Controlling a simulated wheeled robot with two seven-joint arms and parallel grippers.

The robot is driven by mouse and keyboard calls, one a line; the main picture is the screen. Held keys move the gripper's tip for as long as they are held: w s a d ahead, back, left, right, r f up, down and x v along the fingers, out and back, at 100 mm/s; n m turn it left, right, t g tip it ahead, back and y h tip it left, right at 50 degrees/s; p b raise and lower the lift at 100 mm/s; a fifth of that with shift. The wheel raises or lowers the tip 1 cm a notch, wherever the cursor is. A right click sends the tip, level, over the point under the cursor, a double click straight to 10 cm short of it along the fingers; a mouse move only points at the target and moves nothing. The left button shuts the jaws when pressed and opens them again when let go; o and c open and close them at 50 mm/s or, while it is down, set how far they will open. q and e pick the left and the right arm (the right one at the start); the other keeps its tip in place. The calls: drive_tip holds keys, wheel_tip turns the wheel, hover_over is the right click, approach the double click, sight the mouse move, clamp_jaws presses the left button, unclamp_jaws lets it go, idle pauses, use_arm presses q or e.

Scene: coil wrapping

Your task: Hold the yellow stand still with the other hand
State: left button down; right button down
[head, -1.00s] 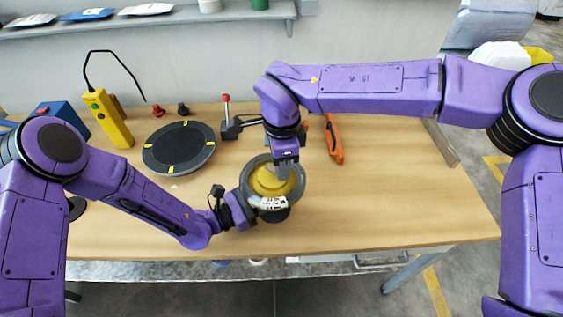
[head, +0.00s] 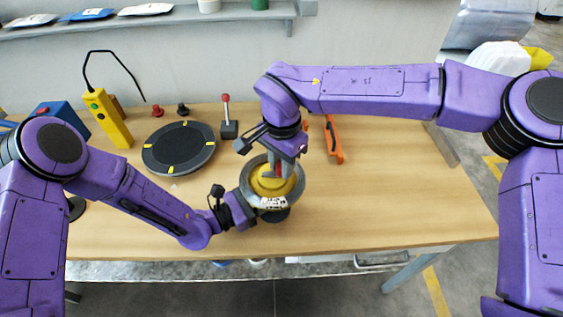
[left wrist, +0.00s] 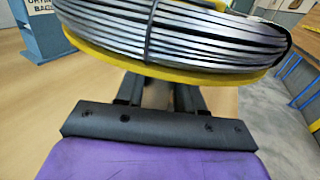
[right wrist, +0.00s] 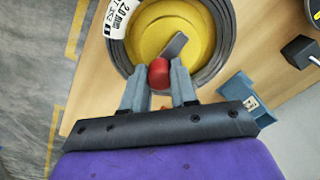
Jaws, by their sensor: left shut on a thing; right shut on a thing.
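The yellow stand (head: 268,187) is near the front middle of the table, with a grey wire coil (head: 298,183) around its top and a white label on the coil. In the left wrist view, the coil (left wrist: 180,35) lies above the stand's yellow rim (left wrist: 165,71). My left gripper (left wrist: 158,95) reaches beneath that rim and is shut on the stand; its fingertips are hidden. My right gripper (right wrist: 158,85) points down from above and is shut on a red knob (right wrist: 158,74) at a grey crank arm (right wrist: 175,45) over the yellow top.
A black turntable (head: 178,149) with yellow marks lies at left. A red-topped lever (head: 228,120) stands behind the coil. An orange tool (head: 334,141) lies at back right and a yellow pendant (head: 107,118) at back left. The table's right half is mostly clear.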

drive_tip(key=shift+r, duration=0.1)
idle(0.3)
drive_tip(key=c, duration=0.9)
unclamp_jaws()
drive_tip(key=shift+o, duration=0.2)
wheel_tip(320, 180, up, 12)
use_arm(q)
drive_tip(key=c, duration=0.6)
unclamp_jaws()
